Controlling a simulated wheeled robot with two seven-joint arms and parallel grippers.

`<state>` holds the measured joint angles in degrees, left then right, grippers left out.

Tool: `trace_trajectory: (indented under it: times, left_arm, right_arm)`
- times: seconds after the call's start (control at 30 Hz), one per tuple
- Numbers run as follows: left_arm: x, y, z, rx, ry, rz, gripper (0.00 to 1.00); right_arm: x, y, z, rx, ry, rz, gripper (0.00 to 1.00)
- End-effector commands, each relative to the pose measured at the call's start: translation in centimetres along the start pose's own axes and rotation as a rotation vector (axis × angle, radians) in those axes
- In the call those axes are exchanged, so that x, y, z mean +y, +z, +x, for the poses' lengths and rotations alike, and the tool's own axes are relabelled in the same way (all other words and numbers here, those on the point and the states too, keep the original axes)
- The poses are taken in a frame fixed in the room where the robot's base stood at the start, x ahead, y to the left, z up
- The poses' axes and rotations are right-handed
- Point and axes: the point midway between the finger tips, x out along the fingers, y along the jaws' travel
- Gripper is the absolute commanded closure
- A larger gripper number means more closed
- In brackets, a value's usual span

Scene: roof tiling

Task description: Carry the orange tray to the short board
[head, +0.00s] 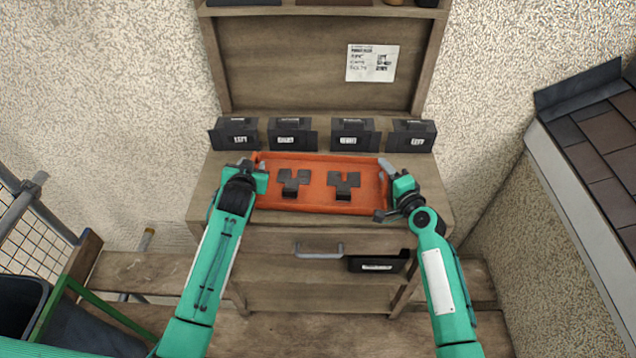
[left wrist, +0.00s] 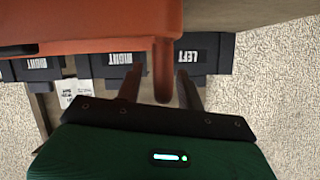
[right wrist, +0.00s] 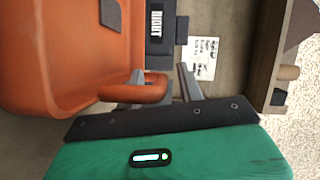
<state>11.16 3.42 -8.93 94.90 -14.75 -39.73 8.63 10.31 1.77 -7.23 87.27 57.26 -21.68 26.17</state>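The orange tray (head: 320,202) sits on the wooden workbench and holds two dark T-shaped pieces (head: 294,182) (head: 344,185). My left gripper (head: 250,171) is at the tray's left end. In the left wrist view, its fingers (left wrist: 160,90) stand open on both sides of the tray's orange handle (left wrist: 163,70), with gaps. My right gripper (head: 385,190) is at the tray's right end. In the right wrist view, its fingers (right wrist: 163,83) are apart, one at the orange handle loop (right wrist: 135,95) and the other clear of it. I cannot pick out the short board for certain.
Several dark labelled boxes (head: 235,133) stand in a row behind the tray. Below it are a drawer handle (head: 319,251) and a black labelled bin (head: 379,263). A sloped, tiled roof section (head: 606,140) is at the right. A dark bin (head: 70,325) stands lower left.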

Motion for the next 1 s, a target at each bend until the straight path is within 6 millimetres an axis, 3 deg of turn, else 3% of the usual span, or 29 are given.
trace_trajectory:
  times: [0.37,0.57,1.0]
  left_arm:
    - [0.02,0.01,0.39,0.000,0.000,0.000,0.62]
    - [0.02,0.01,0.38,0.000,0.000,0.000,0.99]
    - [-0.03,-0.28,0.28,0.002,0.000,-0.001,1.00]
  right_arm:
    - [-0.02,0.02,0.41,0.000,0.000,0.001,0.62]
    - [-0.01,0.02,0.39,0.000,0.000,0.001,0.99]
    - [-0.26,-0.04,0.37,0.000,-0.001,0.000,1.00]
